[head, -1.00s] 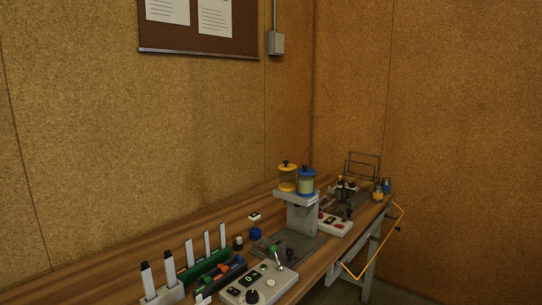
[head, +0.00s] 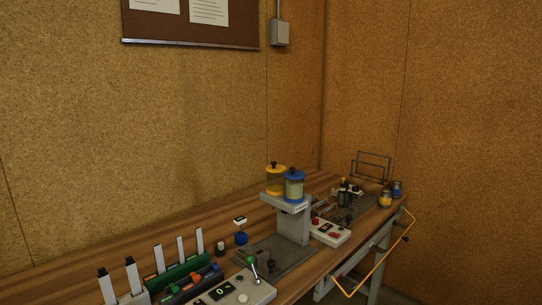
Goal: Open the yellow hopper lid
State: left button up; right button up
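The yellow hopper (head: 275,182) stands on a grey stand near the middle of the bench, beside the blue hopper (head: 294,186). The yellow hopper's lid (head: 275,166) is a yellow disc with a dark knob and appears seated on top of the clear body. The blue hopper's lid (head: 294,174) also appears seated. The blue hopper partly covers the right side of the yellow one. Neither of my grippers shows in the head view.
The hopper stand (head: 293,225) rises from a dark plate on the wooden bench (head: 120,262). A control box with a green-knobbed lever (head: 252,261) stands in front, and a red-buttoned box (head: 331,231) to the right. A yellow frame (head: 383,262) juts from the bench's right edge.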

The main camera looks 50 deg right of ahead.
aim_at(273, 168)
jog(key=k+l, duration=0.1)
jog(key=l, duration=0.25)
jog(key=k+l+u, duration=0.1)
jog(key=l, duration=0.3)
jog(key=k+l, duration=0.1)
jog(key=l, duration=0.25)
jog(key=k+l+u, duration=0.1)
jog(key=l, duration=0.25)
jog(key=k+l, duration=0.15)
jog(key=l, duration=0.2)
jog(key=u, duration=0.05)
